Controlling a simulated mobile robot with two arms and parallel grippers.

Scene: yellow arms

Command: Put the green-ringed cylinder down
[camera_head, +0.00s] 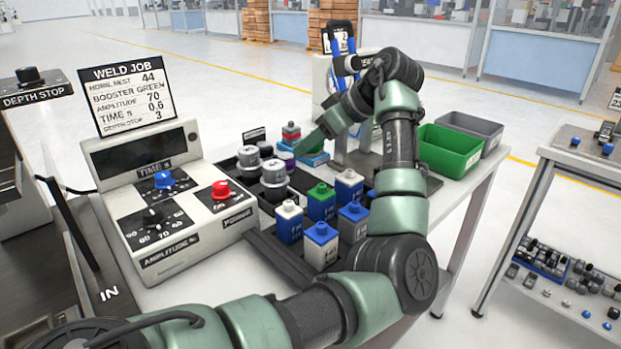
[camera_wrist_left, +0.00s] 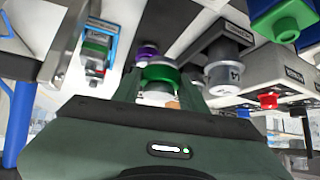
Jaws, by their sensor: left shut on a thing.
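My left gripper (camera_head: 303,149) reaches down and to the left over the work table. In the left wrist view it is shut on the green-ringed cylinder (camera_wrist_left: 161,76), a pale body with a wide green band between the fingers. In the head view I cannot make the held cylinder out behind the fingers. A purple-ringed cylinder (camera_wrist_left: 148,52) is close beside it; its purple ring also shows in the head view (camera_head: 286,158). Grey-and-white cylinders (camera_head: 274,172) stand in a black rack (camera_head: 300,181) left of the gripper. I cannot tell whether the held cylinder touches a surface. My right gripper is not in view.
Several blue, green and white bottles (camera_head: 321,201) stand in front. The control box (camera_head: 170,215) is at left; green (camera_head: 449,151) and grey bins are at right.

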